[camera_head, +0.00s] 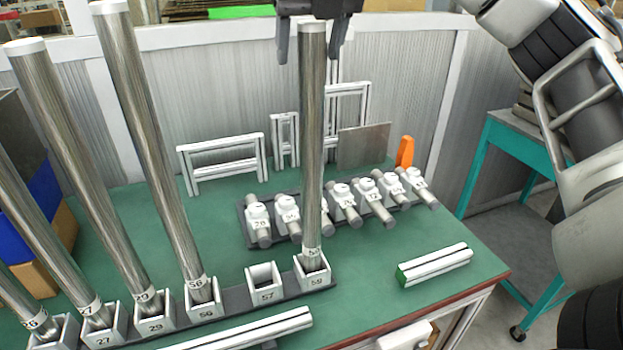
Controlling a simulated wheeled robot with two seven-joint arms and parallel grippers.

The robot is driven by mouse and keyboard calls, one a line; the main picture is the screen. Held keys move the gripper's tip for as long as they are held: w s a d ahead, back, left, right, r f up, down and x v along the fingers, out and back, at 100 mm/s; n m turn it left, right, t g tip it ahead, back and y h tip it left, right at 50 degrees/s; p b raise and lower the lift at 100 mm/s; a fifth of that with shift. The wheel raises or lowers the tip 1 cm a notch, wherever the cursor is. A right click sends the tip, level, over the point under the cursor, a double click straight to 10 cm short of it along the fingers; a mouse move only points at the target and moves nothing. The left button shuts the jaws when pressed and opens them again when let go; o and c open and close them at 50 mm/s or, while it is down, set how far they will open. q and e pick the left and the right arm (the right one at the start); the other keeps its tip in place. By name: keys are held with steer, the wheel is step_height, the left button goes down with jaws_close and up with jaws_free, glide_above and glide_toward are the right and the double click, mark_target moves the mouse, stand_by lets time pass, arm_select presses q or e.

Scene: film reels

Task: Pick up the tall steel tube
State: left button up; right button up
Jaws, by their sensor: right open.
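Several tall steel tubes with white caps stand in numbered white sockets on a dark rail at the left and centre. The rightmost tall steel tube (311,130) stands nearly upright in the socket marked 59 (313,279). The dark fingers of my right gripper (312,40) show at the top edge, one on each side of this tube's upper end. The gripper is open, with its upper part cut off by the frame. I cannot tell whether either finger touches the tube. Another steel tube (150,130) stands farther left. My left gripper is not in view.
The socket marked 57 (265,283) is empty. Several short numbered fittings lie in a dark rack (243,222) behind the tube. White frames (222,162), a grey plate (363,146) and an orange piece (405,151) stand near the back panel. A white bar (435,264) lies at right.

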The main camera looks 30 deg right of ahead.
jaws_close()
steer(key=shift+r, duration=0.1)
steer(key=shift+r, duration=0.1)
